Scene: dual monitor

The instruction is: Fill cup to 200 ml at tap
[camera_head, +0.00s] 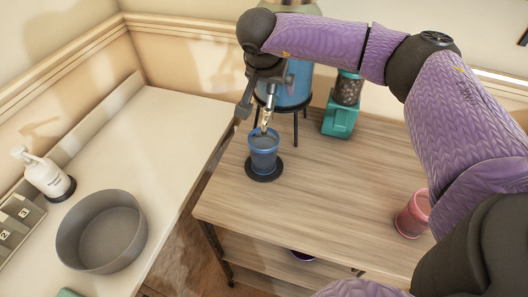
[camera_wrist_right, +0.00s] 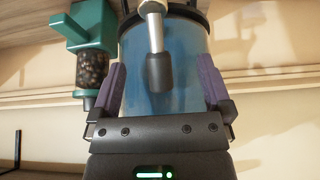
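A blue cup (camera_head: 264,158) stands upright on a dark round coaster (camera_head: 262,175) on the wooden table, below the metal tap (camera_head: 266,118). I cannot read its fill level. The tap belongs to a blue water tank (camera_head: 294,88) on a black stand. My right gripper (camera_head: 262,92) is in front of the tank, just above the tap. In the right wrist view, its purple fingers (camera_wrist_right: 160,85) are apart, with the dark-tipped tap lever (camera_wrist_right: 158,70) between them and gaps on both sides. The tank (camera_wrist_right: 180,65) is behind them. My left gripper is not in view.
A teal dispenser (camera_head: 341,115) stands right of the tank. A pink cup (camera_head: 413,214) is near my right arm. The white counter at left holds a grey bowl (camera_head: 101,232) and a pump bottle (camera_head: 43,174). The wooden table's middle is clear.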

